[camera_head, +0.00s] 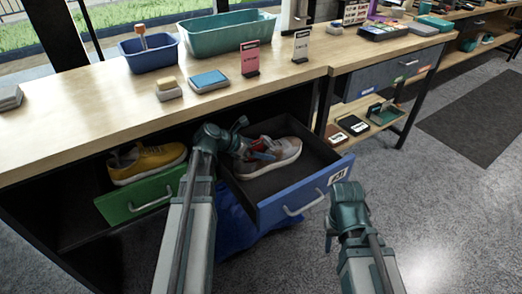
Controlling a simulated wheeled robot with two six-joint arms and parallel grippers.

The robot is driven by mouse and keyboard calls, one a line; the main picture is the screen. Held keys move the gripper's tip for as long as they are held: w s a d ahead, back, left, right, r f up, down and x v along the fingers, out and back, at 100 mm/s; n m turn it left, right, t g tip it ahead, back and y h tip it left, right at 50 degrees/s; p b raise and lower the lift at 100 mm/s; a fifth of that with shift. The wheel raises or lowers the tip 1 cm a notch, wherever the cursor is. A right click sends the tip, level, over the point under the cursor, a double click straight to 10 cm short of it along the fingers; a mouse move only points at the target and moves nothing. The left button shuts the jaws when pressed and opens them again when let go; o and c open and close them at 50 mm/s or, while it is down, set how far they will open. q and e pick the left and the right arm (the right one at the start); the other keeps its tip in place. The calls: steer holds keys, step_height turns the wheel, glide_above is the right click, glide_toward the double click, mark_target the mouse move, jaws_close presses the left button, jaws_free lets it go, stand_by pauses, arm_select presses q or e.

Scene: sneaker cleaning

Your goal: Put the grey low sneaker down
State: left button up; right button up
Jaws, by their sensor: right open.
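The grey low sneaker (284,154), with reddish and blue parts, is in the open blue-fronted drawer (304,196), its toe pointing right. My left gripper (243,140) is at the sneaker's heel end, over the left side of the drawer. My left arm hides part of that end, and I cannot tell whether the jaws are closed on the shoe. My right gripper (340,205) is open and empty, in front of the drawer's right corner and apart from the sneaker.
A yellow sneaker (147,162) lies in the open green-fronted drawer (144,201) to the left. The bench top (90,100) holds a blue tub (148,54), a teal basin (228,35), sponges and small signs. Blue cloth-like material (235,225) hangs below the blue drawer.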

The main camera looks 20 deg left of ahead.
arm_select(q)
steer(key=shift+r, duration=0.25)
steer(key=p+v, duration=0.3)
steer(key=v, duration=0.2)
steer(key=shift+r+p, duration=0.15)
steer(key=shift+p, duration=0.25)
steer(key=s+a, duration=0.8)
steer(key=s, duration=0.1)
steer(key=shift+f, duration=0.25)
